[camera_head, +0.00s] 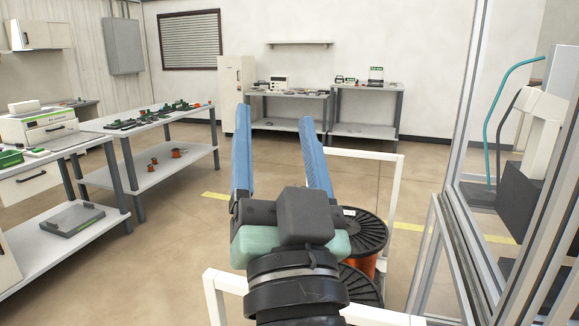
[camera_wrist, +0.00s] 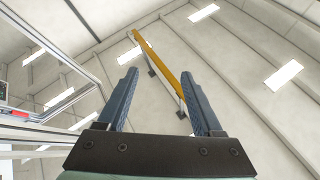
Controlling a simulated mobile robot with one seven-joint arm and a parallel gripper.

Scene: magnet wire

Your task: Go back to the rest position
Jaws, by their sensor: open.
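My gripper (camera_head: 274,128) is raised in the middle of the head view, with its two blue fingers pointing up. The fingers are well apart with nothing between them. In the wrist view my gripper (camera_wrist: 160,92) is also open and empty. That view faces the ceiling, with a yellow beam (camera_wrist: 165,60) beyond the fingers. Two dark spools lie partly hidden behind my gripper, the larger one (camera_head: 366,232) carrying orange wire.
A white frame (camera_head: 399,200) stands around the spools. A metal-framed enclosure (camera_head: 458,200) is close on the right. Workbenches (camera_head: 150,130) with small parts run along the left. More tables (camera_head: 368,88) and a white cabinet (camera_head: 229,85) stand at the back wall. Open floor lies between.

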